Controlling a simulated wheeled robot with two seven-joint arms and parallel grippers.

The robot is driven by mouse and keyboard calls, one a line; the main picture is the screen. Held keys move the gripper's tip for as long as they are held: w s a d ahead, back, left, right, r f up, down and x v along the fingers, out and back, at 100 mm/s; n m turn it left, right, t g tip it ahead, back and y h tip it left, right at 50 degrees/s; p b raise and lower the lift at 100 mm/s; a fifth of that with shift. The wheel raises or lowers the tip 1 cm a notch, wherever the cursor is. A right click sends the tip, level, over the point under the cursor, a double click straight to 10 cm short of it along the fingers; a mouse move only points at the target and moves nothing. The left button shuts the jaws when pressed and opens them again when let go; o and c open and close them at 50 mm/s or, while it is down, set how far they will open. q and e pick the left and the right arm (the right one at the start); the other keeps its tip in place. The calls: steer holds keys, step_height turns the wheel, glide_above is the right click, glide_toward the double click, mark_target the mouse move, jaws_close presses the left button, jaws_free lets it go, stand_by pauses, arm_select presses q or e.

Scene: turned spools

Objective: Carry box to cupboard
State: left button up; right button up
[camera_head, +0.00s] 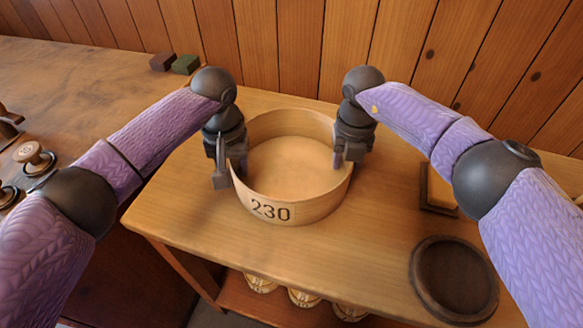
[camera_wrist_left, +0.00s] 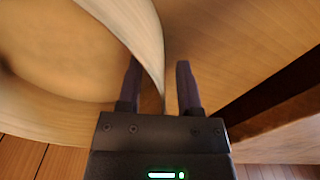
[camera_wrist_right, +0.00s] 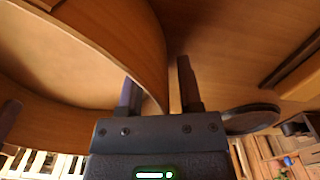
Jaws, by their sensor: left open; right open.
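A round, open wooden box (camera_head: 290,208) with the label 230 on its front stands on a wooden table; it looks empty. My left gripper (camera_head: 221,178) is at the left side of its wall. In the left wrist view my left gripper (camera_wrist_left: 158,85) is open, with the box wall (camera_wrist_left: 140,35) between its fingers. My right gripper (camera_head: 343,158) is at the right side of the wall. In the right wrist view my right gripper (camera_wrist_right: 157,82) is open, with the wall (camera_wrist_right: 128,40) between its fingers. No cupboard is recognisable.
A dark round dish (camera_head: 453,280) lies on the table (camera_head: 240,240) at the front right. A small wooden block in a dark tray (camera_head: 438,190) sits behind it. Dark red and green blocks (camera_head: 185,64) stand at the back left. Several spools (camera_head: 304,297) sit on a lower shelf.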

arm_select(q)
steer(key=shift+f, duration=0.1)
jaws_close()
arm_select(e)
jaws_close()
stand_by(1.2)
